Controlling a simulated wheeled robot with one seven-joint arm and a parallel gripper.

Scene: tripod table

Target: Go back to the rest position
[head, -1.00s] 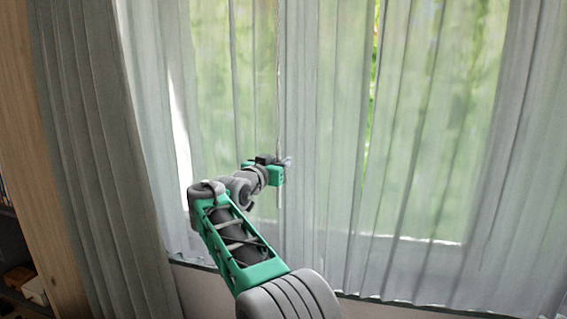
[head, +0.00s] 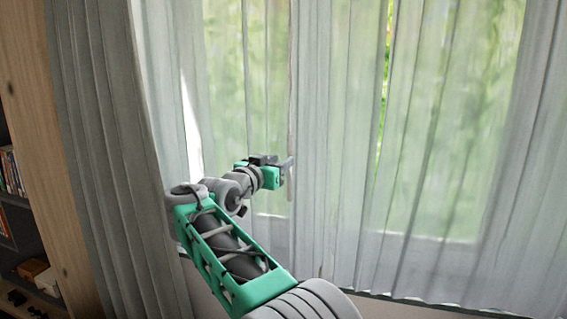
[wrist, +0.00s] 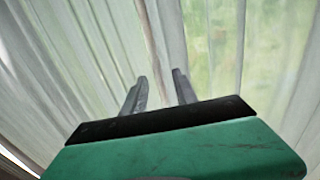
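My gripper (head: 287,168) is in the middle of the head view, at the end of my green and grey arm, in front of the sheer curtain (head: 335,130). In the wrist view my gripper (wrist: 160,82) shows two dark fingers standing apart. The gripper is open and empty. I cannot tell how far the fingertips are from the cloth.
A heavier grey curtain (head: 105,150) hangs at the left. Beyond it is a wooden shelf unit (head: 45,140) with books (head: 11,170) and small boxes. A bright window with greenery shows through the sheer cloth. No table is in view.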

